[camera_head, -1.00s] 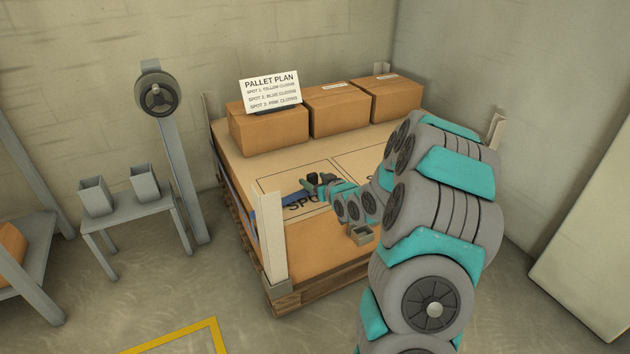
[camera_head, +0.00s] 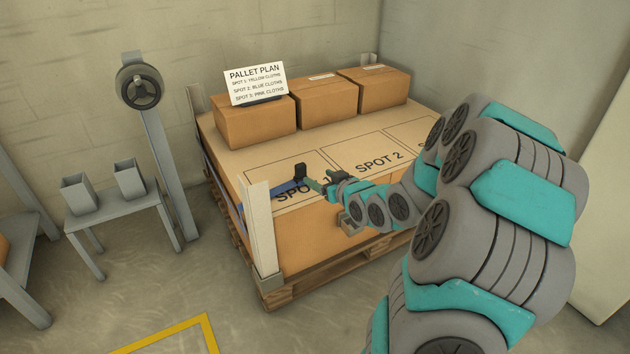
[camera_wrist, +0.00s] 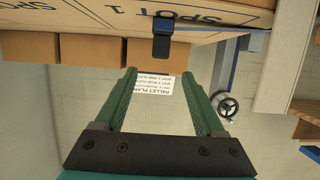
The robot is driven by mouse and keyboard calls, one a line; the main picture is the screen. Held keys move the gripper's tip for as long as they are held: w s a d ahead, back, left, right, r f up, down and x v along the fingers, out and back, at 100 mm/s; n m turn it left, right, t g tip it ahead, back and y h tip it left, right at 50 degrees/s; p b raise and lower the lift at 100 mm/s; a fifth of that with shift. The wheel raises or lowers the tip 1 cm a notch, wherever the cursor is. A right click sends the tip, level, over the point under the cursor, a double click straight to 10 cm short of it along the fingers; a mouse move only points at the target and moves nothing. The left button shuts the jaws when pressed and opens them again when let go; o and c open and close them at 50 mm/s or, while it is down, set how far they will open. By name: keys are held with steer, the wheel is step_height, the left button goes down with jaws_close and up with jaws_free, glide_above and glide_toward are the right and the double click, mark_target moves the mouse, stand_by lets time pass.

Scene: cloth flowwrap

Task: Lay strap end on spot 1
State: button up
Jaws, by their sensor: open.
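The blue strap (camera_head: 284,187) runs from the left side of the pallet load onto spot 1 (camera_head: 262,172), a black-outlined rectangle on the load's top. My gripper (camera_head: 317,183) is just right of the strap end. The wrist view shows my gripper (camera_wrist: 159,75) with its two green fingers wide apart and nothing between them.
Spot 2 (camera_head: 362,146) is bare to the right. Several cartons (camera_head: 318,104) and the pallet plan sign (camera_head: 256,82) stand along the back. A corner post (camera_head: 262,232) rises at the front left. A strap reel stand (camera_head: 162,160) and a small table (camera_head: 115,205) are left of the pallet.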

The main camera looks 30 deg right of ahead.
steer(key=shift+s+r+b, duration=0.15)
steer(key=shift+s+b, duration=0.35)
steer(key=shift+s, duration=0.05)
steer(key=s+a+g, duration=0.5)
steer(key=s+a, duration=0.2)
steer(key=s, duration=0.6)
steer(key=s+a+r+g, duration=0.1)
steer(key=s+a+g, duration=0.4)
steer(key=s, duration=0.7)
steer(key=s+a+g, duration=0.6)
steer(key=s+a, duration=0.2)
steer(key=s, duration=0.5)
steer(key=shift+s+a+r, duration=0.15)
steer(key=shift+s+a, duration=0.15)
